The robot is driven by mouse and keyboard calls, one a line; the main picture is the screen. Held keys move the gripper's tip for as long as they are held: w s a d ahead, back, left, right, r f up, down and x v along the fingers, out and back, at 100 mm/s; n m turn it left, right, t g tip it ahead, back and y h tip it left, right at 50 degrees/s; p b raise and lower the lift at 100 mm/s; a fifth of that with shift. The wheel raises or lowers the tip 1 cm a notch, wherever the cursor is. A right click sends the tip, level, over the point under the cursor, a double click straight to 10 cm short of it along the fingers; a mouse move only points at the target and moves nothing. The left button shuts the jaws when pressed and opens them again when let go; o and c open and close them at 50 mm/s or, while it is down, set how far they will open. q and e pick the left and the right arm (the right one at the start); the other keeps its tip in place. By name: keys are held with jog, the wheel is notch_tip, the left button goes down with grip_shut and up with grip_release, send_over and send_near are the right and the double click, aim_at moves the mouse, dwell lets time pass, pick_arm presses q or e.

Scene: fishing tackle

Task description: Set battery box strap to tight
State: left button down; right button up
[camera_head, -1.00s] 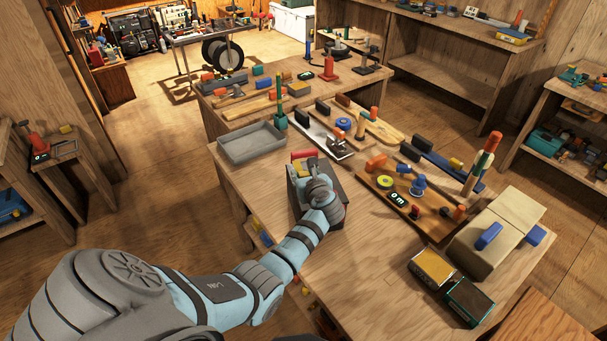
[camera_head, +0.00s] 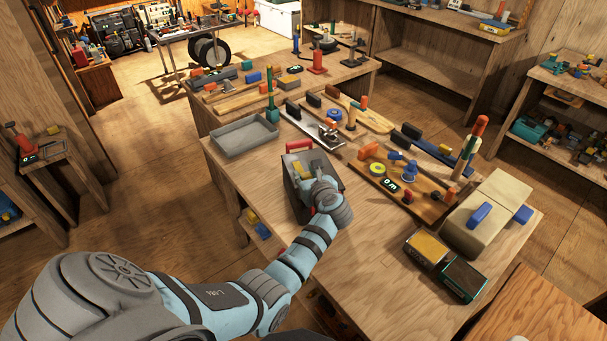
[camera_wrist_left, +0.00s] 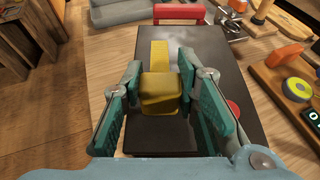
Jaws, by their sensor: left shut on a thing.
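The battery box (camera_head: 333,172) is a dark flat-topped box on the near workbench, with a red handle (camera_head: 299,145) at its far end. Its yellow strap (camera_head: 302,166) runs along the top; the strap (camera_wrist_left: 159,52) also shows in the left wrist view, ending in a yellow block (camera_wrist_left: 160,95). My left gripper (camera_head: 318,180) is over the box top. In the left wrist view its teal fingers (camera_wrist_left: 160,72) are shut on the yellow block, one on each side. The box's near side is partly hidden by my left arm. My right gripper is out of view.
A grey tray (camera_head: 228,148) stands beyond the box to the left. A wooden board (camera_head: 432,211) with knobs and a display lies to the right. A beige case (camera_head: 463,234) and two small boxes (camera_head: 427,247) sit at the near right. Bare bench lies right of my arm.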

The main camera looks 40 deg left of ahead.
pick_arm(q)
jog(key=c, duration=1.2)
grip_release()
jog(key=shift+w+a+f, duration=0.15)
jog(key=shift+w+a, duration=0.05)
jog(key=shift+a, duration=0.05)
jog(key=shift+s+r, duration=0.2)
jog(key=shift+s, duration=0.1)
jog(key=v, duration=0.7)
jog(key=shift+s+d+r, duration=0.15)
jog(key=shift+s+d, duration=0.1)
jog(key=shift+w+a, duration=0.1)
jog(key=shift+a, duration=0.05)
